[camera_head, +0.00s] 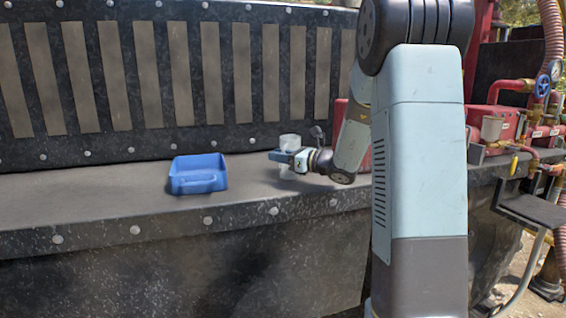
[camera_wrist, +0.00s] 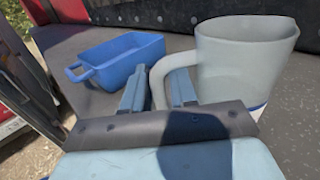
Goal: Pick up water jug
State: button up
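The water jug is a pale grey, slightly see-through jug with a side handle. It shows at the right of the wrist view (camera_wrist: 240,62) and beside my gripper in the head view (camera_head: 290,141). My gripper (camera_wrist: 158,90) has one finger on each side of the jug's handle, with the right finger inside the handle loop. The handle fills the space between the fingers, so it looks shut on it. The jug looks about upright over the grey ledge. Its base is partly hidden by my gripper, and I cannot tell whether it touches the ledge.
A blue open tray (camera_head: 198,174) with a handle stands on the ledge left of my gripper; it also shows in the wrist view (camera_wrist: 118,60). The ledge (camera_head: 90,205) is clear at left. A slatted wall stands behind. Red pipes and valves (camera_head: 520,100) are at right.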

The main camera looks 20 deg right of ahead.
jog(key=shift+w+a, duration=0.25)
jog(key=shift+c, duration=0.4)
grip_shut()
